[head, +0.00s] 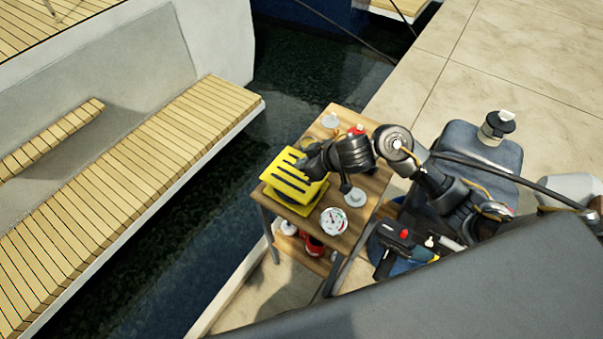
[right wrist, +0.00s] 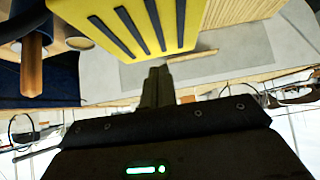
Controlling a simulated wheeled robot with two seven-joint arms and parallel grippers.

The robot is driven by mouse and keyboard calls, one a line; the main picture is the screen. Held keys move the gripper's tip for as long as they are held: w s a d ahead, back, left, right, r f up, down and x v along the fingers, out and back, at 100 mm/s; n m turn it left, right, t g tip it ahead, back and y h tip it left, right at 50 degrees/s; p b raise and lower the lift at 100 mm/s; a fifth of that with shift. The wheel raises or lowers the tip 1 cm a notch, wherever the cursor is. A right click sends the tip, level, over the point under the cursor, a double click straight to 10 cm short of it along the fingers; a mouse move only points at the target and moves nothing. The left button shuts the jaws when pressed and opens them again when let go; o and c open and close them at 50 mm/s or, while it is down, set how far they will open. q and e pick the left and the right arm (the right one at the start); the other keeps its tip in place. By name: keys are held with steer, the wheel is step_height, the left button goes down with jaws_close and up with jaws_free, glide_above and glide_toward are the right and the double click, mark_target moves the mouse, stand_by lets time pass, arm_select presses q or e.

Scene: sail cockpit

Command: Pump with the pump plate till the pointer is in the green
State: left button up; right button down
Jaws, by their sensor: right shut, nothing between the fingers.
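The pump plate (head: 285,187) is yellow with black strips and sits at the left end of a small wooden table, on a yellow base. In the right wrist view the pump plate (right wrist: 112,28) fills the top middle. A round white gauge (head: 334,221) lies at the table's near edge; its pointer and colours are too small to read surely. My right gripper (head: 308,164) is over the plate's right side, shut and empty. In the right wrist view its fingertips (right wrist: 157,74) are close to the plate's edge; I cannot tell if they touch. My left gripper is not in view.
The wooden table (head: 349,239) also holds a clear cup (head: 330,120), a red item (head: 357,130) and a pale disc (head: 355,198). Red things (head: 313,245) stand on its lower shelf. Water separates it from the slatted boat deck (head: 130,190). A flask (head: 496,125) stands at the right.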

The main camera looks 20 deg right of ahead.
mark_target(300, 177)
steer(key=f, duration=0.3)
steer(key=shift+w+a, duration=0.15)
steer(key=shift+w, duration=0.1)
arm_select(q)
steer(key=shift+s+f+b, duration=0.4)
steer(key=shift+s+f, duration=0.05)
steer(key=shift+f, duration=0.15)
arm_select(e)
steer(key=shift+f, duration=0.85)
